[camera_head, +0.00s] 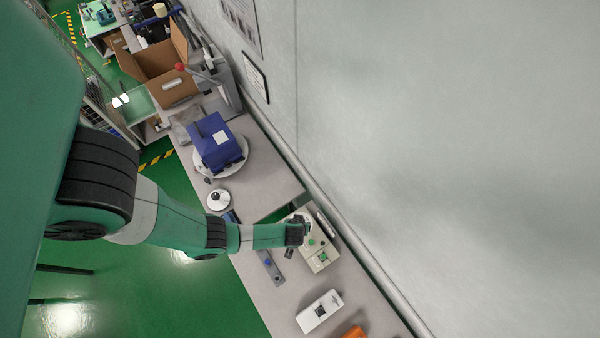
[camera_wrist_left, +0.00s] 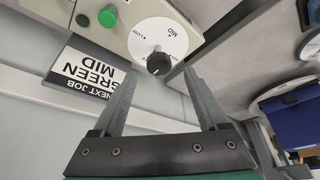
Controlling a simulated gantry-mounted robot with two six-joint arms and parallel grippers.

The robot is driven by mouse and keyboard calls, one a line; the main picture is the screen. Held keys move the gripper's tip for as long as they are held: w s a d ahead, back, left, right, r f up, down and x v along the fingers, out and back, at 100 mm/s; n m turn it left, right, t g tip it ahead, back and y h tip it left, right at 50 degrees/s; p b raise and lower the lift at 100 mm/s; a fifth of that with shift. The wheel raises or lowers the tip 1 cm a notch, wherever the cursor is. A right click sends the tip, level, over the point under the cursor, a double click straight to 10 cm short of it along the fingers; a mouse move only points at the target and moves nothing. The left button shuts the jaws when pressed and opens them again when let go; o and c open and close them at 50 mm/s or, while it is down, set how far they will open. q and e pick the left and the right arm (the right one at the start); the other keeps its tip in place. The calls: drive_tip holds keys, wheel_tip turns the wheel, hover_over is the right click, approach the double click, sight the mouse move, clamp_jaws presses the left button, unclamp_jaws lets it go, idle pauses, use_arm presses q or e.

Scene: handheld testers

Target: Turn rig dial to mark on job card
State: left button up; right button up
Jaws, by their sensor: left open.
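The rig (camera_head: 322,262) is a pale box on the bench in the head view, partly hidden by my left gripper (camera_head: 300,232). In the left wrist view its dial (camera_wrist_left: 158,63) is a dark knob on a white disc (camera_wrist_left: 150,33) marked MID and LOW. Which mark the knob points to is too small to tell. The job card (camera_wrist_left: 88,68) appears upside down and reads "NEXT JOB GREEN MID". My left gripper (camera_wrist_left: 160,78) is open, its fingertips either side of the knob in the picture; I cannot tell whether they touch it. My right gripper is out of view.
A green button (camera_wrist_left: 107,17) sits on the rig near the dial. A blue box (camera_head: 216,142) on a round white base stands farther along the bench. A white device (camera_head: 320,311) and an orange item (camera_head: 354,332) lie nearer. The wall runs along the right.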

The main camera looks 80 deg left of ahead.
use_arm(q)
drive_tip(key=b+x, duration=0.1)
drive_tip(key=x, duration=0.2)
drive_tip(key=shift+w+a+f+b, duration=0.1)
drive_tip(key=shift+f+b, duration=0.05)
drive_tip(key=shift+b, duration=0.15)
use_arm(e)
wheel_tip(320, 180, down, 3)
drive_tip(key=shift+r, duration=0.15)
use_arm(q)
clamp_jaws()
